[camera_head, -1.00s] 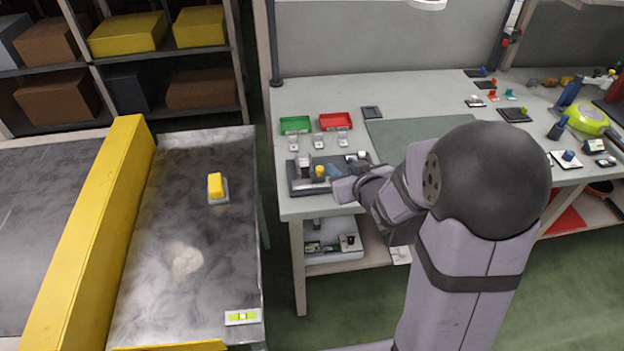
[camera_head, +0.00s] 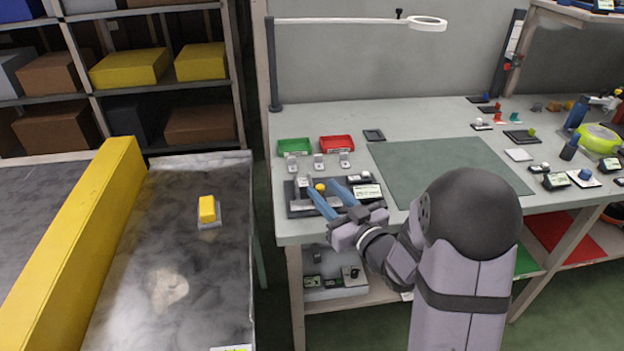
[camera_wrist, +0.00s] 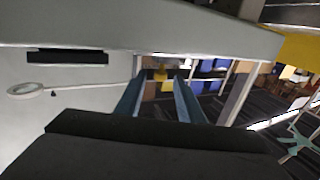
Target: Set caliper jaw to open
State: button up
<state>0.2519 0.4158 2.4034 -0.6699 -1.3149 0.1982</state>
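The caliper appears to be the device with a dark base (camera_head: 296,209), near the front left corner of the workbench. It has a grey upright block at its left, a small yellow knob (camera_head: 320,187) and a white label or display (camera_head: 367,191) at its right. My gripper (camera_head: 322,184) has two blue fingers spread apart, reaching over the base. In the head view the yellow knob shows between the fingertips; contact cannot be told. The wrist view shows the fingers (camera_wrist: 159,82) apart. The jaw's position is too small to tell.
Green (camera_head: 294,147) and red (camera_head: 337,143) trays stand behind, with several small grey pieces before them. A green mat (camera_head: 445,168) lies to the right. A conveyor (camera_head: 180,265) with a yellow-topped part (camera_head: 207,209) is at the left. A lamp (camera_head: 427,24) hangs above.

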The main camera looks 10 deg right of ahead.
jog(key=shift+p+x, duration=0.35)
jog(key=shift+x, duration=3)
grip_shut()
